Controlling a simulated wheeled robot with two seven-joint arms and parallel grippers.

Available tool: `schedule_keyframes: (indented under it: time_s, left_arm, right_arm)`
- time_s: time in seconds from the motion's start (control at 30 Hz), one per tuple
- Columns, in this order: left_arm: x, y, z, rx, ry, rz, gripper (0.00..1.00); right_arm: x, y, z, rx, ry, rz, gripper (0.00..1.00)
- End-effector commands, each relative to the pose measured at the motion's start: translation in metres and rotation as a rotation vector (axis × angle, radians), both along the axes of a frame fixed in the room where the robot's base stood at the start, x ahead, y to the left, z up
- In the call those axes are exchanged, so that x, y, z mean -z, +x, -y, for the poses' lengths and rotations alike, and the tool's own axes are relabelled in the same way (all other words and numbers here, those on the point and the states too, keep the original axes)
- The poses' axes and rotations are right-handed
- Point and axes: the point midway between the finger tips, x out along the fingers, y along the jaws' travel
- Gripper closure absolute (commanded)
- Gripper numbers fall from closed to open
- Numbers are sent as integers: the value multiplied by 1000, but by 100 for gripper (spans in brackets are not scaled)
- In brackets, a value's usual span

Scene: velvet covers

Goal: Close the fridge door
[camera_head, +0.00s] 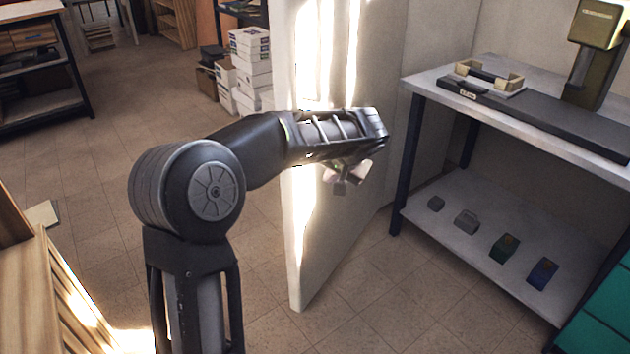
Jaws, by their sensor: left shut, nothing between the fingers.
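A tall white panel (325,225), which looks like the door, stands upright in the middle of the view. Its lower near corner is close to the tiled floor, and its top is cut off by the picture edge. No fridge body can be made out clearly. My left arm comes in from the left and reaches across the front of the panel. My left gripper (346,180) is shut and empty, pointing down beside the panel's right-hand face. I cannot tell whether it touches the panel. My right gripper is not in view.
A metal-legged table (440,82) with a lower shelf (480,262) holding small items stands at the right. Stacked white boxes (250,65) stand behind the panel. A wooden piece (35,290) is at lower left. Tiled floor (100,180) is clear at left.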

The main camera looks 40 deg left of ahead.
Motion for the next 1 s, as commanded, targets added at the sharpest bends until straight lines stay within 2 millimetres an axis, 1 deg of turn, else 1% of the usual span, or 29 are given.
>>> schedule_keyframes:
  time_s: [0.17, 0.27, 0.67, 0.7, 0.8, 0.9, 1.0]
  left_arm:
    - [10, 3, -6, -2, 0, -3, 100]
    - [21, 8, -12, 0, 0, -4, 100]
    - [84, 34, -50, -1, -2, -3, 100]
    - [81, 34, -58, -4, -1, 0, 100]
    - [80, 33, -73, -4, -2, 1, 100]
    - [80, 32, -83, -1, -2, 0, 100]
    - [80, 32, -87, 0, -1, 0, 100]
  right_arm:
    - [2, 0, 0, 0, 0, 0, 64]
    - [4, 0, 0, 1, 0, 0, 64]
    - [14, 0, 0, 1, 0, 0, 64]
    - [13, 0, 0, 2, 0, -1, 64]
    - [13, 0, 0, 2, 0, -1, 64]
    - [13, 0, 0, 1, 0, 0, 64]
    - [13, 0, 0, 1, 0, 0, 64]
